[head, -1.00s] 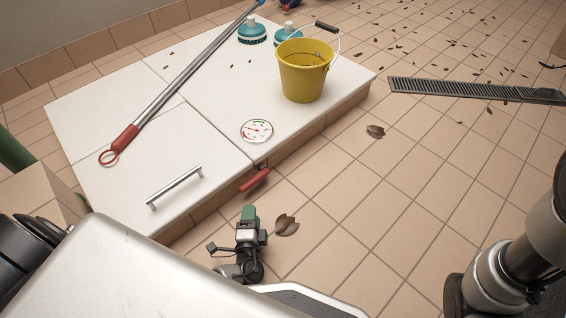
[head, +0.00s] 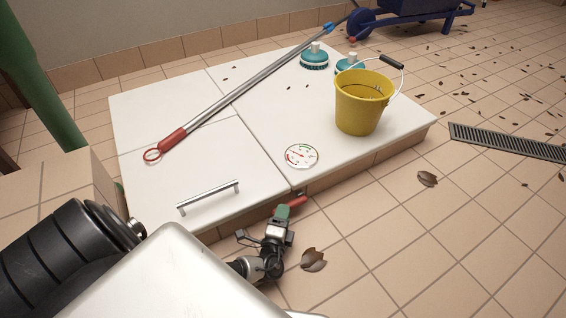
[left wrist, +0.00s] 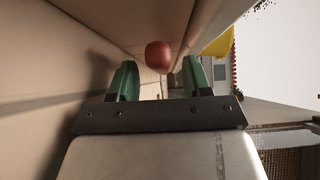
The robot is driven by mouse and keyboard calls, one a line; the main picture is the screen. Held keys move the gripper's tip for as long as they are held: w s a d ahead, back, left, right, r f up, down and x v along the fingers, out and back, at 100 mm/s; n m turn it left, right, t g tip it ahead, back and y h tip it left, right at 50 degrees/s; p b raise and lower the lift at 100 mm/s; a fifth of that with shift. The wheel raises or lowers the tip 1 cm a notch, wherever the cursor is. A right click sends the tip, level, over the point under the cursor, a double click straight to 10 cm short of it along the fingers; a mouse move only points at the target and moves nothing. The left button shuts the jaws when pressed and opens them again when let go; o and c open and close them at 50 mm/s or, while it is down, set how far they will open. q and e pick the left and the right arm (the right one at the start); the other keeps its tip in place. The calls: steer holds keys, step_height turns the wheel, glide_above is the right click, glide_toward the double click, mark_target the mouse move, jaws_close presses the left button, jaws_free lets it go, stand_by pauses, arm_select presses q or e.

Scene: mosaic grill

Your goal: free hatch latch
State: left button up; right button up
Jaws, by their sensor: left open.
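The red latch handle (head: 298,201) sticks out from the front side of the low white-topped block, just below the seam beside the hatch panel (head: 190,165). The hatch panel lies flat and carries a metal bar handle (head: 208,198). My left gripper (head: 284,211), with green fingers, is at the latch handle and hides part of it in the head view. In the left wrist view the rounded red end of the latch handle (left wrist: 158,56) shows ahead, between the two open fingers of the left gripper (left wrist: 160,82). I cannot tell whether they touch it. My right gripper is out of view.
A red-gripped pole (head: 240,95) lies across the hatch panel. A yellow bucket (head: 360,112), a round gauge (head: 301,156) and teal brushes (head: 314,60) are on the white top. A floor grate (head: 510,142) lies at right. The tiled floor in front is mostly clear, with leaves.

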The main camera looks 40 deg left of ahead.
arm_select(q)
steer(key=shift+w, duration=0.15)
steer(key=shift+c, duration=0.5)
jaws_close()
steer(key=shift+r, duration=0.1)
